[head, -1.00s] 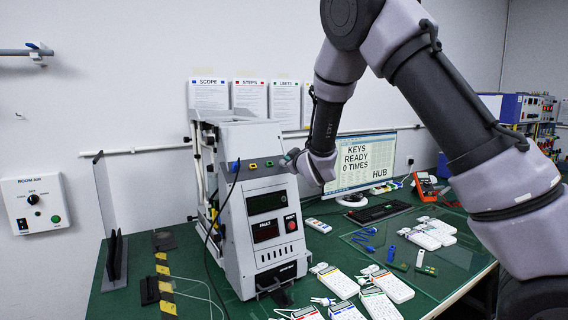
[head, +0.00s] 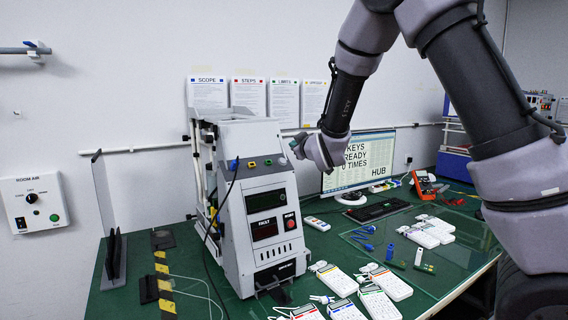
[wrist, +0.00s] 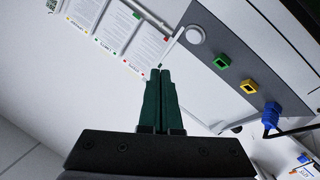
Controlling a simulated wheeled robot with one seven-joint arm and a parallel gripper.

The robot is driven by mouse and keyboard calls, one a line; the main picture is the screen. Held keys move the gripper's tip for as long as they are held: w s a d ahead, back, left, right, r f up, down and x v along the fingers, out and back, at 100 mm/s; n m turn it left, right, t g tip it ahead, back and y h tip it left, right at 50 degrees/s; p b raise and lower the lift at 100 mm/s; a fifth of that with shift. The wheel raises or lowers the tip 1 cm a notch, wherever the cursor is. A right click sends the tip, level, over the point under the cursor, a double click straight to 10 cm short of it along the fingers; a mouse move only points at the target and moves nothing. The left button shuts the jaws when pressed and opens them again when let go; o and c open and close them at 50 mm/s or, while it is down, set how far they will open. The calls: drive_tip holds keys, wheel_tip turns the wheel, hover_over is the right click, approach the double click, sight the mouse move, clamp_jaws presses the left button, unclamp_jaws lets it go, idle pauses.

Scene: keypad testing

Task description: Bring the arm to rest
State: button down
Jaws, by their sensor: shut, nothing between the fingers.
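My gripper (wrist: 160,75) shows in the wrist view with its two dark green fingers together and nothing between them. In the head view my gripper (head: 297,146) is raised at the upper right of the grey test machine (head: 232,215), in front of the wall. Its fingertips point left and look apart from the machine's top, though the gap is hard to judge. The machine's panel with green and yellow sockets and a blue plug (wrist: 271,115) fills the right of the wrist view.
A monitor (head: 384,152) stands behind my arm. Several white keypads (head: 384,283) lie on the green table at the front, more on a clear mat (head: 456,268). A clear upright panel (head: 105,205) and a striped strip (head: 164,285) are at left. Wall sheets (head: 248,97) hang behind.

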drive_tip(key=s+d+r+m+g+h, duration=0.1)
drive_tip(key=s+d+r+m, duration=0.15)
drive_tip(key=d, duration=0.45)
drive_tip(key=s+d+r+m+g+h, duration=0.1)
drive_tip(key=s+d+r+m+g, duration=0.1)
drive_tip(key=s+d+m, duration=0.35)
drive_tip(key=s+d+r+m+g+h, duration=0.1)
drive_tip(key=s+d+r, duration=0.1)
drive_tip(key=d, duration=0.6)
drive_tip(key=s+d+m+g, duration=0.2)
drive_tip(key=s+d+m, duration=0.1)
drive_tip(key=s, duration=0.9)
drive_tip(key=s+d+m+g+h, duration=0.1)
drive_tip(key=s+d+m+g, duration=0.1)
drive_tip(key=s, duration=1)
drive_tip(key=d+m, duration=0.1)
drive_tip(key=d, duration=0.1)
drive_tip(key=shift+s+d+r, duration=0.2)
drive_tip(key=shift+d+r, duration=0.15)
